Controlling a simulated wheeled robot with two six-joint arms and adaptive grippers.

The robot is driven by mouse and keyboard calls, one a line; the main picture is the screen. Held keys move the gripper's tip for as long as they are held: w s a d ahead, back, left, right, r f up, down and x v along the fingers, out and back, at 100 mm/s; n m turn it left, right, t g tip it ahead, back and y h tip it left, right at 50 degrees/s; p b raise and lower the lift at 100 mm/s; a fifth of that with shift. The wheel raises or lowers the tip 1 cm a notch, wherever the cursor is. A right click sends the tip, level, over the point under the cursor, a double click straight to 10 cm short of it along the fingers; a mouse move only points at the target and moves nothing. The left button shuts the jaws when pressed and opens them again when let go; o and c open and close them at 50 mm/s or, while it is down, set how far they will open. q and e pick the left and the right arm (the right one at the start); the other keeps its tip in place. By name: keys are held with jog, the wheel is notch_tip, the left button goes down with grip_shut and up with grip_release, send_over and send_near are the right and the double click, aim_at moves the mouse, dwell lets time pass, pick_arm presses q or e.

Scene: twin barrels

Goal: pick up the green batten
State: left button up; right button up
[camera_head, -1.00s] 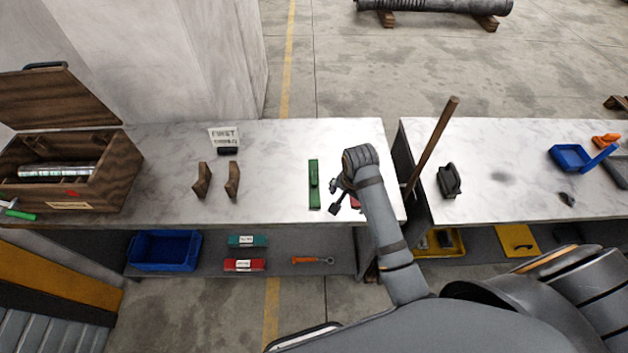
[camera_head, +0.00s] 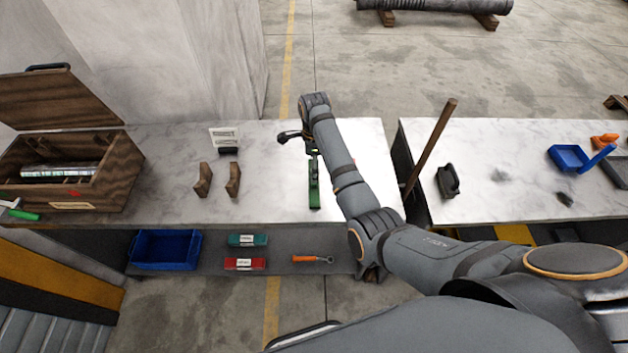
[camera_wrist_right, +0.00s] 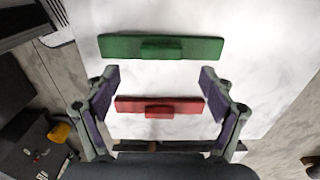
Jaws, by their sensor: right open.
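The green batten (camera_head: 314,188) lies on the left marble-topped bench, near its right end, with a raised grip in its middle. In the right wrist view the green batten (camera_wrist_right: 205,48) lies crosswise just beyond the fingertips. My right gripper (camera_head: 298,143) is at the far end of the green batten in the head view, partly hidden by its arm. In the right wrist view my right gripper (camera_wrist_right: 160,78) is open and empty. A red batten (camera_wrist_right: 130,104) lies on the bench below, seen between the fingers. My left gripper is not in view.
Two brown wooden blocks (camera_head: 203,180) and a small sign (camera_head: 225,138) stand left of the green batten. An open wooden toolbox (camera_head: 110,180) is at the far left. A wooden pole (camera_head: 432,145) leans at the gap between benches. The lower shelf holds a blue bin (camera_head: 165,250).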

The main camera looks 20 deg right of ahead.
jog(key=shift+w+f+p, duration=0.1)
jog(key=shift+f+p, duration=0.55)
jog(key=shift+f, duration=2.1)
jog(key=shift+c, duration=0.4)
jog(key=c, duration=1.2)
